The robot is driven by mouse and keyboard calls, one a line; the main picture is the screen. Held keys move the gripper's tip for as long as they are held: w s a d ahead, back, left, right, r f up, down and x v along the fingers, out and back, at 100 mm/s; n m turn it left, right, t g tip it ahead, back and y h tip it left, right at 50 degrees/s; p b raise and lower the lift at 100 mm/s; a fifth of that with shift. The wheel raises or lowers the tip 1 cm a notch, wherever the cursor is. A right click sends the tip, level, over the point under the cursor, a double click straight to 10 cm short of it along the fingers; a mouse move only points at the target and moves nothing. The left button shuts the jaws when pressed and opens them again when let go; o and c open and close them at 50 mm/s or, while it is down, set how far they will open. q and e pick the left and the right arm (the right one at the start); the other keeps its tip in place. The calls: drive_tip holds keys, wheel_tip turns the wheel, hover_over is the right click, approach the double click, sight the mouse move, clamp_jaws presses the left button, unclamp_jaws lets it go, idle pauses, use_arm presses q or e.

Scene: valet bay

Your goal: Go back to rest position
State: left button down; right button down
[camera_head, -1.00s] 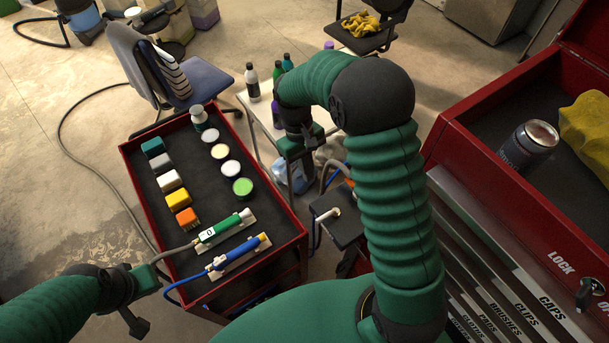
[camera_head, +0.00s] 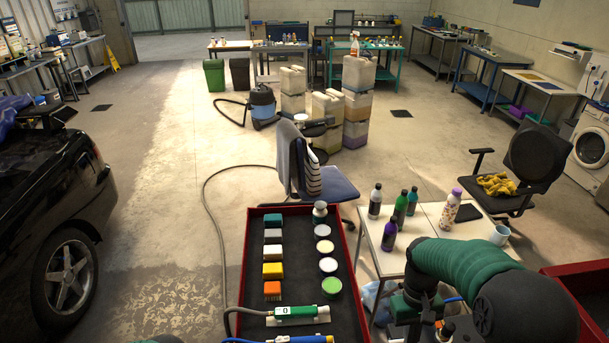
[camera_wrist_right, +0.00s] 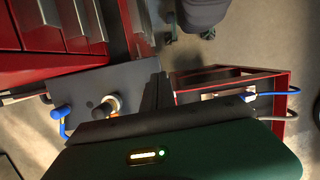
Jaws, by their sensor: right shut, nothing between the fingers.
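My right arm comes in at the lower right of the head view, with its green sleeved forearm bent over and its wrist hanging down. My right gripper (camera_head: 422,325) points downward beside the red tool tray, only partly visible at the bottom edge. In the right wrist view its dark fingers (camera_wrist_right: 157,92) are together with nothing between them. A sliver of green and black from my left arm shows at the bottom edge of the head view; my left gripper is out of view.
A red tray (camera_head: 248,250) holds several coloured blocks, round tins, and a green-handled tool (camera_head: 297,312). A white table (camera_head: 385,262) with bottles stands behind my right wrist. A blue chair (camera_head: 325,186), a black chair (camera_head: 530,165) and a dark car (camera_head: 62,215) stand around. Open floor lies left of the tray.

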drive_tip(key=s+a+f+m+t+b, duration=0.1)
drive_tip(key=s+a+f+t+b, duration=0.4)
drive_tip(key=s+f+b, duration=0.3)
drive_tip(key=s+b, duration=0.2)
drive_tip(key=shift+s+f+t+b, duration=0.15)
drive_tip(key=shift+f+t+b, duration=0.15)
drive_tip(key=shift+f+b, duration=0.1)
idle(0.4)
